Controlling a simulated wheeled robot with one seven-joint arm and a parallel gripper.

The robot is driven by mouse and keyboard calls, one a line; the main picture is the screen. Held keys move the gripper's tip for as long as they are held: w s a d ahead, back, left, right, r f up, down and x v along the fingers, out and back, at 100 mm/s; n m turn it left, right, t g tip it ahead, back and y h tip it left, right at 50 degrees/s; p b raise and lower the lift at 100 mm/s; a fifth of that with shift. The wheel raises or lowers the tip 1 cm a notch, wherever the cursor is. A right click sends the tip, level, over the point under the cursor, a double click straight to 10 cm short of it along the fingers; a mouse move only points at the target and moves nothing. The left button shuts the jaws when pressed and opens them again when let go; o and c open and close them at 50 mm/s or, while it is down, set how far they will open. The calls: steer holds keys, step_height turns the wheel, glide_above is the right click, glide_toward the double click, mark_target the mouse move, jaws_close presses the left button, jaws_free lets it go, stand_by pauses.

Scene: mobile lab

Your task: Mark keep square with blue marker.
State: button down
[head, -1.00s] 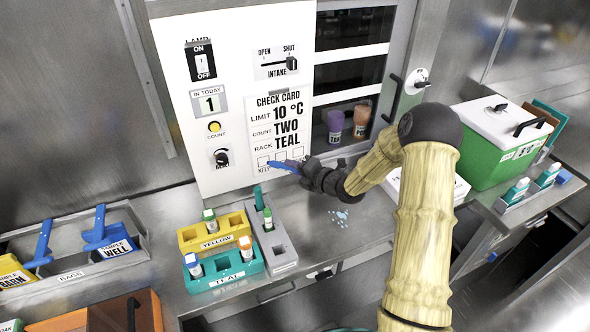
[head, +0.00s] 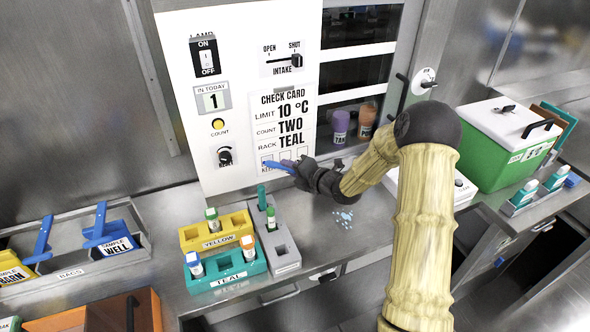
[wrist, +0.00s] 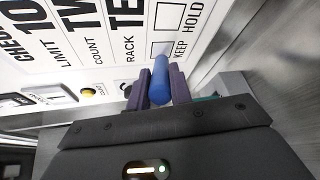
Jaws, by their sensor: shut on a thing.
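My gripper (head: 292,165) is shut on a blue marker (head: 275,165) in front of the lower part of the check card (head: 295,104). In the wrist view the marker (wrist: 159,82) sits between the two purple fingers and points at the card. The keep square (wrist: 166,48) lies just beyond the marker's far end, beside the word KEEP. Whether the tip touches the card, and whether the square bears a mark, I cannot tell. Another square (wrist: 170,15) is beside the word HOLD. In the head view the marker and gripper partly cover the row of squares.
A yellow rack (head: 228,229), a teal rack (head: 209,283) and a grey rack (head: 284,252) stand on the counter below the gripper. The panel has a lamp switch (head: 205,56), a count button (head: 218,124) and a knob (head: 225,156). A green box (head: 500,165) stands at right.

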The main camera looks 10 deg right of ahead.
steer(key=shift+d, duration=0.1)
steer(key=shift+w+d, duration=0.2)
steer(key=shift+d, duration=0.35)
steer(key=shift+w+d, duration=0.2)
steer(key=shift+d, duration=0.3)
steer(key=shift+a, duration=0.1)
steer(key=shift+s+a+b, duration=0.25)
steer(key=shift+a+b, duration=0.25)
steer(key=shift+a, duration=0.05)
steer(key=shift+s+a+b, duration=0.2)
steer(key=shift+a+b, duration=0.3)
steer(key=shift+a, duration=0.05)
steer(key=shift+d, duration=0.1)
steer(key=shift+w+d, duration=0.25)
steer(key=shift+d, duration=0.3)
steer(key=shift+w+d, duration=0.25)
steer(key=shift+d, duration=0.25)
